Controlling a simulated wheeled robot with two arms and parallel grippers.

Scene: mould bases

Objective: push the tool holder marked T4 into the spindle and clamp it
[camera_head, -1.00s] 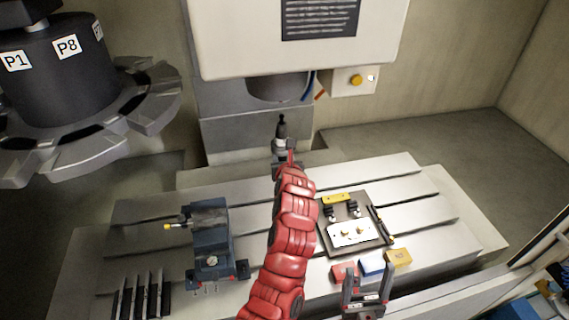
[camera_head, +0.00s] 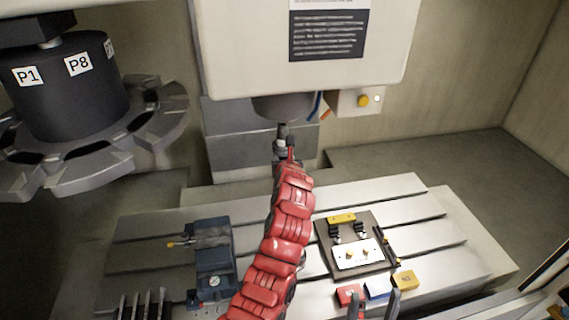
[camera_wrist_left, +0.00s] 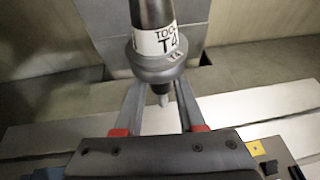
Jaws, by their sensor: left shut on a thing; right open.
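The tool holder marked T4 (camera_wrist_left: 158,42) is upright in my left gripper (camera_wrist_left: 160,72), its grey flange between the fingers and its thin tip pointing down. Its upper end leaves the top of the left wrist view. In the head view the tool holder (camera_head: 282,131) is small at the end of my red left arm. Its top meets the lower edge of the spindle (camera_head: 283,107) in the picture; I cannot tell whether it is inside. A yellow button (camera_head: 363,101) is on the box right of the spindle. My right gripper (camera_head: 376,306) is open at the bottom edge.
A tool carousel (camera_head: 75,165) with P labels stands at the left. On the slotted table (camera_head: 425,205) are a blue vise (camera_head: 214,262) and a dark plate (camera_head: 330,262) with small parts. Red, blue and yellow blocks (camera_head: 404,279) lie near the right gripper.

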